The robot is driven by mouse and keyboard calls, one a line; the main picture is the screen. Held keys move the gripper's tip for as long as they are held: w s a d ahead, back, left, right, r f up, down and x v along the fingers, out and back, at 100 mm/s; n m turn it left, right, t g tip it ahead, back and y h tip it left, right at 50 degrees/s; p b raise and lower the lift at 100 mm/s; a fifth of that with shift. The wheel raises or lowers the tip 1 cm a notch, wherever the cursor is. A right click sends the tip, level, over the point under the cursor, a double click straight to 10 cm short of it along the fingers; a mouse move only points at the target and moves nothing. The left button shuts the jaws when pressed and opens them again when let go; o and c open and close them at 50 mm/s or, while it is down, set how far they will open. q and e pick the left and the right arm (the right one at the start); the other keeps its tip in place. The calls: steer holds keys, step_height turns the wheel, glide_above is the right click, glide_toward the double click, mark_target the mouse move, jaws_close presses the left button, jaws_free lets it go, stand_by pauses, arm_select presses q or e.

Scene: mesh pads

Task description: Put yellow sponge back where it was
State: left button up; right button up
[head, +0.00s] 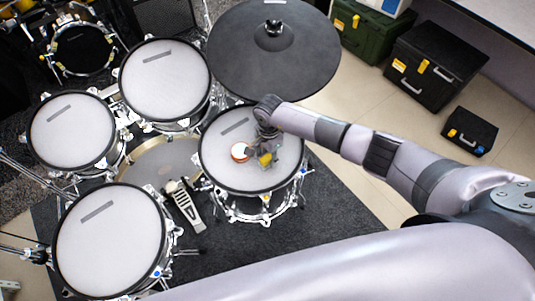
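A small yellow piece, likely the yellow sponge (265,160), shows at the fingertips of my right gripper (262,153), over the white head of the right-hand drum (224,171). The gripper points down and partly hides it. I cannot tell whether the fingers are closed on it or whether it rests on the drum. My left gripper is not in view.
Other white drum pads (110,240) stand to the left. A large dark cymbal pad (300,60) is behind the right-hand drum. A pedal (184,205) stands between the drums. Dark cases (433,68) stand on the floor at the right.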

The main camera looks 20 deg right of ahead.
mark_target(268, 156)
steer(key=shift+r, duration=0.1)
steer(key=shift+r+p, duration=0.3)
steer(key=shift+p, duration=0.1)
step_height(268, 156, up, 12)
steer(key=p, duration=0.7)
steer(key=shift+d+f+p, duration=0.15)
steer(key=shift+f+p, duration=0.05)
steer(key=shift+p, duration=0.15)
